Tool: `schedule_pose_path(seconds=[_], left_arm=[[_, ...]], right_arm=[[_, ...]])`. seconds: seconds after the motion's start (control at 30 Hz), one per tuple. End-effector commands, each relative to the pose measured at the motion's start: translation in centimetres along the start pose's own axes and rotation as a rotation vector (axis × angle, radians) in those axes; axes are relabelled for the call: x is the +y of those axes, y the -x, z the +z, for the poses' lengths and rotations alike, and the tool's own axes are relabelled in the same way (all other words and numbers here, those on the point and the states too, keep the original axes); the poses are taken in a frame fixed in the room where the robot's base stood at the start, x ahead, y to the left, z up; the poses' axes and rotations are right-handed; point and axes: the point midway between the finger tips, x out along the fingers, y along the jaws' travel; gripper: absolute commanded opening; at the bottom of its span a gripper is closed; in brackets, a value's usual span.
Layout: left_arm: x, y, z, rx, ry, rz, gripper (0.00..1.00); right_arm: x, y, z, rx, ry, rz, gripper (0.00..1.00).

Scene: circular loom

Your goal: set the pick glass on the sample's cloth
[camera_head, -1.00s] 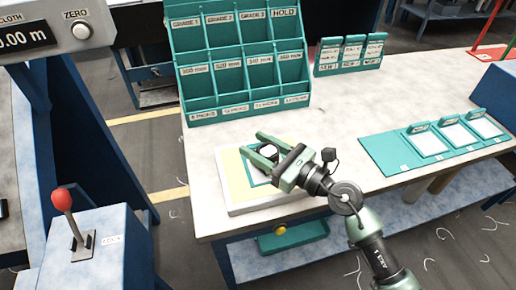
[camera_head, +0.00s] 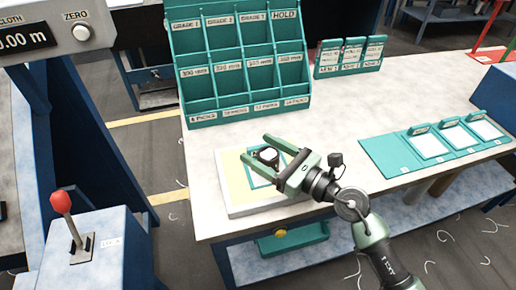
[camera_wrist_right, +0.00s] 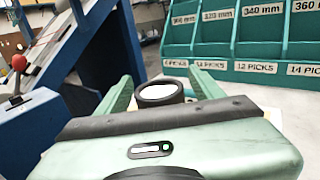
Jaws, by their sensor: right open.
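The pick glass (camera_head: 268,156) is a small black round piece with a pale top. It appears to stand upright on the sample's cloth (camera_head: 257,178), a small teal-edged piece on a pale yellow pad, though its base is hard to see. My right gripper (camera_head: 256,148) is open with its green fingers on either side of the glass. In the right wrist view the pick glass (camera_wrist_right: 160,92) shows between the two fingers, with a gap at each side. My left gripper is not in view.
A teal rack (camera_head: 243,70) with labelled compartments stands behind the pad. A teal tray with several cards (camera_head: 430,146) lies to the right, and three teal cards (camera_head: 350,55) stand at the back. The tabletop between them is clear. A red-knobbed lever (camera_head: 66,215) is at left.

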Motion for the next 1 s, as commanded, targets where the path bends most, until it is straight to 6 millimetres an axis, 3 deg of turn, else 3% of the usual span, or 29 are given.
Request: schedule_pose_path(seconds=[0.3, 0.5, 1.0], left_arm=[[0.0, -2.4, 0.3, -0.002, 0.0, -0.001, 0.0], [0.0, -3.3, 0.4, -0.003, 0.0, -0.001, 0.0], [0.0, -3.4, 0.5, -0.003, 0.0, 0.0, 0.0]], right_arm=[[0.0, 7.0, -0.6, 0.005, 0.004, 0.0, 0.67], [0.0, 9.8, -0.4, 0.003, 0.002, 0.001, 0.67], [0.1, 10.7, 0.0, 0.0, 0.001, 0.001, 0.67]])
